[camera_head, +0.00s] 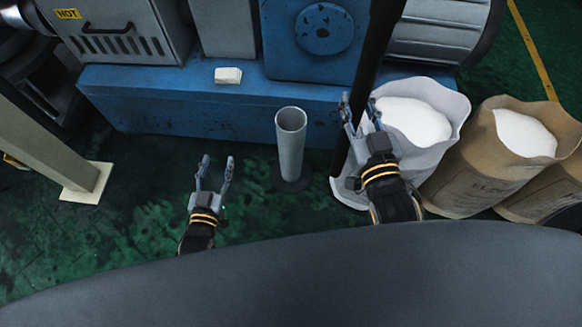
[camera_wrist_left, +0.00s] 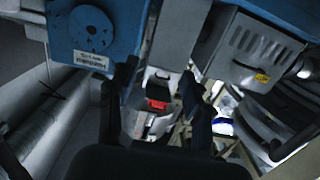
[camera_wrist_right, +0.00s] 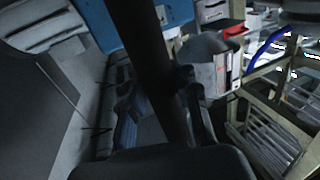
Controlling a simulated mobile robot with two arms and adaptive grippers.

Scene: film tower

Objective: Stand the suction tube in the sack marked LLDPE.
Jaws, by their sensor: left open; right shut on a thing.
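The suction tube (camera_head: 377,40) is a long dark pipe, slightly tilted. My right gripper (camera_head: 359,103) is shut on it; the tube also shows close up in the right wrist view (camera_wrist_right: 148,60). Its lower part runs down along the left side of a white sack, outside it; its top is out of frame. A brown paper sack (camera_head: 462,175) at the right has a printed marking that looks like LLDPE, partly unclear, and white material (camera_head: 524,132) inside. My left gripper (camera_head: 217,161) is open and empty, low at the left of a grey upright pipe.
The open white sack (camera_head: 455,115), filled with white material, stands between the tube and the brown sack. A grey upright pipe (camera_head: 290,150) stands on a dark base. A blue machine base (camera_head: 170,105) with a white block (camera_head: 228,75) runs behind. Green floor (camera_head: 120,235) is clear at left.

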